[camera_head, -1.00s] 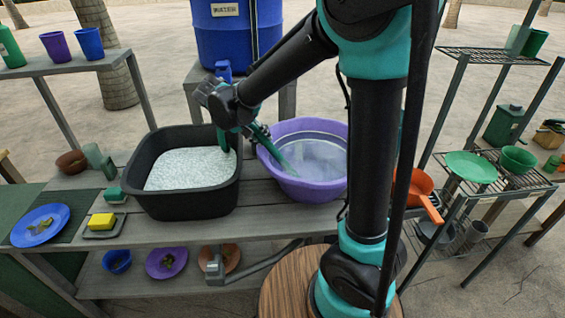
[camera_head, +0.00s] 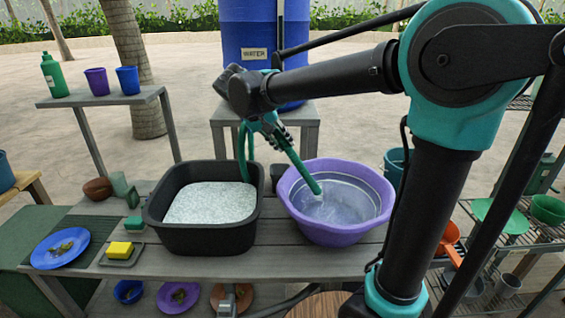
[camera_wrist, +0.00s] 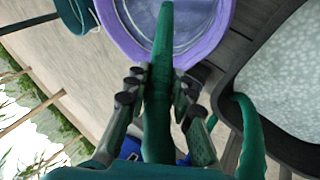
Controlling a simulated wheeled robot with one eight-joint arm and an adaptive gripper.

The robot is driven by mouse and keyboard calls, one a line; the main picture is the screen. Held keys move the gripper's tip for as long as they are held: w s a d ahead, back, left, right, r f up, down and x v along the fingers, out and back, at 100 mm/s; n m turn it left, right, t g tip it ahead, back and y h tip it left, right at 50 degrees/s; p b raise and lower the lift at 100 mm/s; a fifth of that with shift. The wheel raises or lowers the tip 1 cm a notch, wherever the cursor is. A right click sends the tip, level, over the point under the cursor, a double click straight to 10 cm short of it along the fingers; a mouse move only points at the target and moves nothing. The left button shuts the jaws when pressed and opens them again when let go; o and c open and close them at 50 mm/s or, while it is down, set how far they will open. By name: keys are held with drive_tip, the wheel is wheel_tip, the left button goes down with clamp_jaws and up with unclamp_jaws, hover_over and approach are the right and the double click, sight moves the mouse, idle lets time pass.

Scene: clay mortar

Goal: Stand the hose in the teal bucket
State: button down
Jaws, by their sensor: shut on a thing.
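The green hose (camera_head: 304,172) is held in my gripper (camera_head: 280,138), which is shut around it. Its free end slants down to the right over the water in the purple basin; I cannot tell whether it touches the water. In the wrist view the hose (camera_wrist: 158,105) runs between the fingers (camera_wrist: 158,82) towards the basin. The teal bucket (camera_head: 393,172) stands behind the basin's right side, partly hidden by my arm. It also shows at the top left of the wrist view (camera_wrist: 74,14).
The purple basin (camera_head: 362,224) and the black tub (camera_head: 205,238) of pale grains stand side by side on the grey bench (camera_head: 270,258). A blue water barrel (camera_head: 235,40) stands behind. A wire rack (camera_head: 520,240) is at the right. Open paving lies beyond the bench.

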wheel_tip(320, 180, up, 7)
drive_tip(key=a+r, duration=0.5)
drive_tip(key=r, duration=0.4)
drive_tip(key=shift+a, duration=0.15)
drive_tip(key=shift+s+f, duration=0.1)
idle(1.2)
